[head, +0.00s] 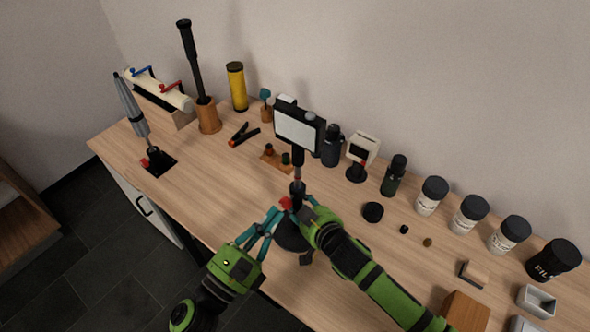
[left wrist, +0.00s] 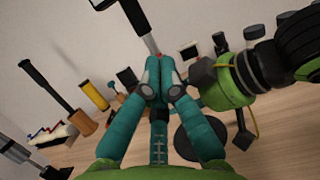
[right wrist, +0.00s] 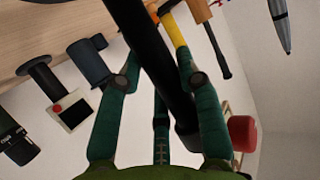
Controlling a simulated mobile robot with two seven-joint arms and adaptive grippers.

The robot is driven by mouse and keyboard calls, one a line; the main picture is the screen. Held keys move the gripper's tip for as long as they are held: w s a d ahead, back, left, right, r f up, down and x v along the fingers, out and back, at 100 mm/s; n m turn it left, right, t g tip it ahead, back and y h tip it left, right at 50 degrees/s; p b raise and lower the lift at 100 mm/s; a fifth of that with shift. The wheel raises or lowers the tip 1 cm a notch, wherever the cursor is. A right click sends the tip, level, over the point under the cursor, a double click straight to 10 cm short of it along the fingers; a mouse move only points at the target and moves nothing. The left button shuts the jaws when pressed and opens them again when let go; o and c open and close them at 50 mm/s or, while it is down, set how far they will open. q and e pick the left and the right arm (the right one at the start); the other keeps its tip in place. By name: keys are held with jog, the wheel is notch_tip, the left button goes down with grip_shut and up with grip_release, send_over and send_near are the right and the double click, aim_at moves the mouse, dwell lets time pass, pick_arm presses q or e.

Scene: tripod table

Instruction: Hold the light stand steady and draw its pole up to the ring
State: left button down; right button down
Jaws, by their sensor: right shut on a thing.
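The light stand has a white-faced panel (head: 297,130) on top, a thin pole (head: 298,160) below it, and a dark round base (head: 291,236) on the table. A small reddish band (head: 298,180) shows low on the pole, above a black sleeve. A red part (head: 286,203) shows beside the sleeve. My right gripper (head: 308,207) is shut on the stand's black upright (right wrist: 152,45), which passes between its fingers in the right wrist view. My left gripper (head: 283,209) is at the stand from the left; its fingertips (left wrist: 163,60) are close together, and their grip is hidden.
A small screen (head: 362,147), a dark bottle (head: 394,176) and several lidded jars (head: 431,196) line the back right.

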aim_at(298, 163)
pick_arm(q)
jog(key=w+d+r, duration=0.5)
jog(key=w+r, duration=0.1)
jog(key=w, duration=0.1)
jog(key=shift+w+d+r, duration=0.2)
jog(key=shift+w+d, duration=0.05)
jog(key=shift+w, duration=0.05)
jog(key=shift+r, duration=0.8)
